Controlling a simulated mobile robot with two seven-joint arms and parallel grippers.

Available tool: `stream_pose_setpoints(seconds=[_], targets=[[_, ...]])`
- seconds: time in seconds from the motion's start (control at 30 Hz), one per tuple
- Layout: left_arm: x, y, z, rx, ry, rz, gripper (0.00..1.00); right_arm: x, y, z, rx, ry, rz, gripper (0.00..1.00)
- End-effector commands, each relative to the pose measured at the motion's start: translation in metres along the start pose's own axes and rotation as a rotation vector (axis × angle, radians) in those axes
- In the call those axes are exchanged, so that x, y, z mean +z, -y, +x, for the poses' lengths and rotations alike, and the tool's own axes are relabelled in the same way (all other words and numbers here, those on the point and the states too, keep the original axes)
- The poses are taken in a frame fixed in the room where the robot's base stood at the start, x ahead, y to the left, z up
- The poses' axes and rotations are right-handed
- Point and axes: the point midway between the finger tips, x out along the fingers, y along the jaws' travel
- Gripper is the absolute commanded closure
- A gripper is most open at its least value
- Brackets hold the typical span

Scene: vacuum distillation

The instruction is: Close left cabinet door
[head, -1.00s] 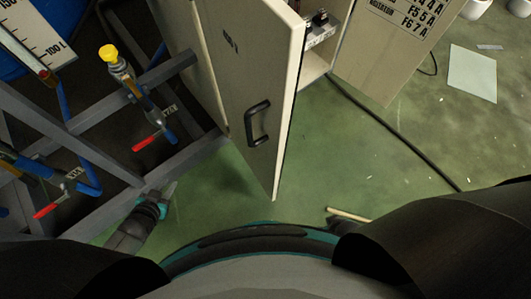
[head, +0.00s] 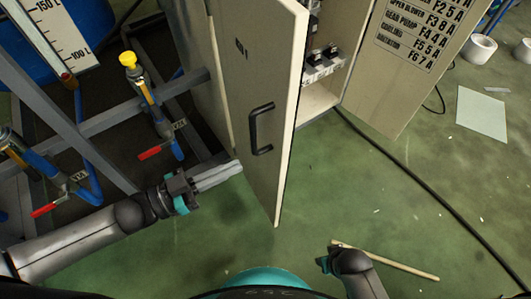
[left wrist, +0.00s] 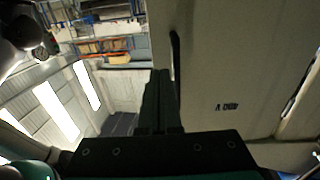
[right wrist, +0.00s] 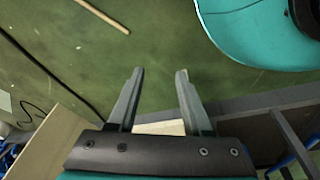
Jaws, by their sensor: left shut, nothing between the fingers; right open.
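The left cabinet door (head: 262,85) is a beige panel that stands open, with a black handle (head: 261,128) on its outer face. The right cabinet door (head: 408,50), with printed labels, is also open. My left gripper (head: 240,166) is shut and empty, with its fingertips close to the left door below and left of the handle; I cannot tell if they touch it. In the left wrist view, the fingers (left wrist: 160,100) lie beside the door panel (left wrist: 230,60) and near its handle (left wrist: 175,60). My right gripper (right wrist: 155,75) is open and empty over the floor.
A grey frame (head: 70,125) with blue pipes and red-handled valves (head: 155,152) stands at left. A black cable (head: 420,185) and a wooden stick (head: 390,262) lie on the green floor. A paper sheet (head: 482,114) lies at right. The floor before the cabinet is mostly clear.

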Motion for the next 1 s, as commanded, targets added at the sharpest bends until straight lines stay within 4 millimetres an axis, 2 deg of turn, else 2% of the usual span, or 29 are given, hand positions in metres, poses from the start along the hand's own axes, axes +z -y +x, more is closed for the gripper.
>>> stream_pose_setpoints(seconds=[0.2, 0.5, 0.7, 1.0], targets=[[0.001, 0.000, 0.042, 0.001, -0.004, 0.001, 1.00, -0.012, 0.005, -0.015, -0.008, -0.004, 0.004, 0.50], [0.001, 0.001, 0.079, -0.001, -0.001, 0.002, 1.00, -0.029, 0.006, -0.033, -0.009, -0.029, 0.007, 0.50], [0.001, 0.000, 0.087, -0.001, 0.001, 0.001, 1.00, -0.033, 0.005, -0.038, -0.008, -0.036, 0.007, 0.50], [0.001, 0.001, 0.087, -0.002, 0.002, 0.001, 1.00, -0.033, 0.005, -0.038, -0.008, -0.036, 0.007, 0.50]])
